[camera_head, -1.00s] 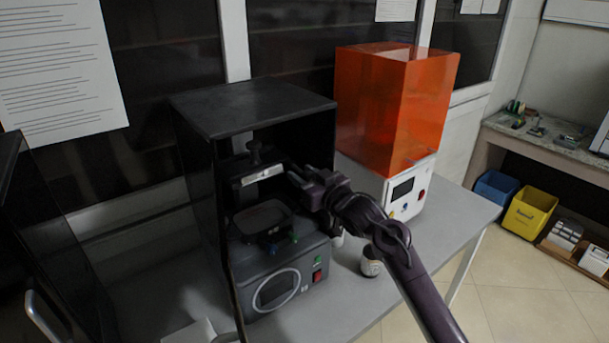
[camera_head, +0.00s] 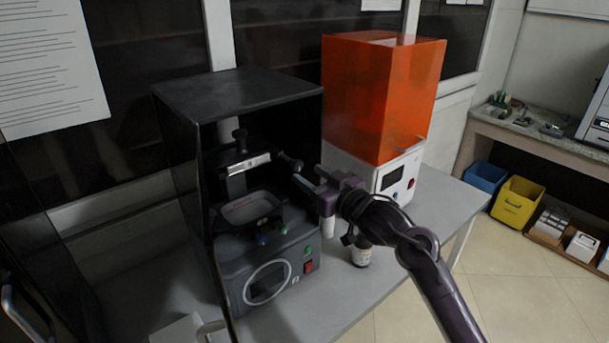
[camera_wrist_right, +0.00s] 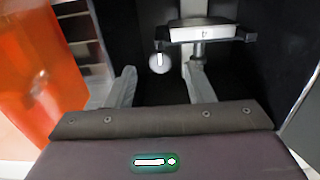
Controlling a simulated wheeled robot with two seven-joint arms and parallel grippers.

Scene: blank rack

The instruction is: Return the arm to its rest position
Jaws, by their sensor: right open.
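My right arm (camera_head: 420,258) comes in from the lower right of the head view. Its gripper (camera_head: 297,173) points left at the open front of the black printer (camera_head: 237,88), just right of the build plate (camera_head: 246,164). In the right wrist view the gripper (camera_wrist_right: 157,84) has its two fingers spread with nothing between them. The printer's build plate (camera_wrist_right: 208,33) and a round knob (camera_wrist_right: 159,63) show beyond the fingers. My left gripper is not in view.
An orange-covered printer (camera_head: 383,100) stands right of the black one on the grey table (camera_head: 345,295). A small bottle (camera_head: 361,254) stands below my right arm. Blue (camera_head: 486,177) and yellow (camera_head: 517,202) bins sit on the floor at right.

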